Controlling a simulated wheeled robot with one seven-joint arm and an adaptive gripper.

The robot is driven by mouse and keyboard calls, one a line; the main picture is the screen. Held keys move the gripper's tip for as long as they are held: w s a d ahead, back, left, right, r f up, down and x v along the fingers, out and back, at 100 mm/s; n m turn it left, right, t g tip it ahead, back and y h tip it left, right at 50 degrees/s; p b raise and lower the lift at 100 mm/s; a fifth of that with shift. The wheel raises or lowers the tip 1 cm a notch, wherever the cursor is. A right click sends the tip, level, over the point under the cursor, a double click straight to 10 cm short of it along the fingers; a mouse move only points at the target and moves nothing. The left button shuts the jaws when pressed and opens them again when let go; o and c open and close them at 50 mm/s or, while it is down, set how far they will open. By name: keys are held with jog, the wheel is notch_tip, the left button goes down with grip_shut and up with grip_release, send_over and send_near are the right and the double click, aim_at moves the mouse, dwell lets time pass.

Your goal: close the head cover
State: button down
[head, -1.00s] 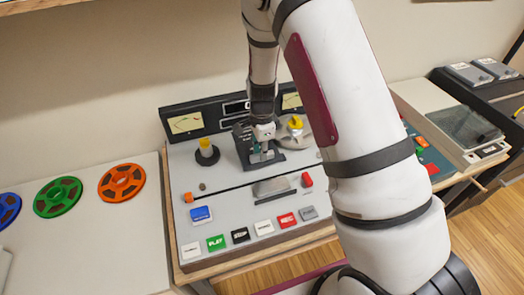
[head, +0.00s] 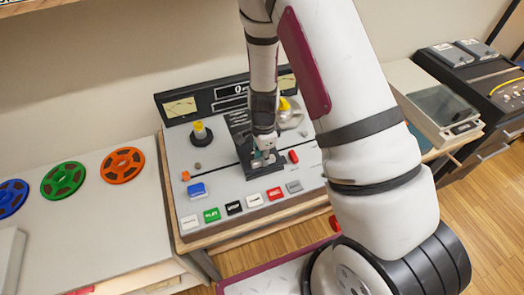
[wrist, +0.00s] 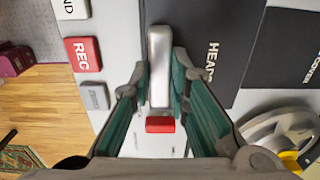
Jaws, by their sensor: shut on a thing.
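The head cover is a black plate lying flat on the tape machine's pale deck; it shows in the head view (head: 250,168) and, lettered "HEAD", in the wrist view (wrist: 205,45). A silver bar-shaped handle (wrist: 160,50) runs along it near its button-side edge. My gripper (head: 264,152) is low over the cover. In the wrist view my gripper (wrist: 162,80) is shut on the handle, with one green-sided finger on each side. A second black panel (wrist: 285,50) shows behind the cover.
A row of buttons, including red REC (head: 274,194), lies just in front of the cover. A red lever (head: 293,156) is close beside it. A yellow-topped spindle (head: 200,133) stands left. Coloured reels (head: 122,165) lie on the left table.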

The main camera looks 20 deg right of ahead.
jog(key=shift+s, duration=0.35)
jog(key=c, duration=1.5)
grip_release()
jog(key=shift+w, duration=0.1)
jog(key=shift+r, duration=0.15)
notch_tip(320, 180, up, 12)
jog(key=shift+f, duration=0.2)
jog(key=shift+r, duration=0.1)
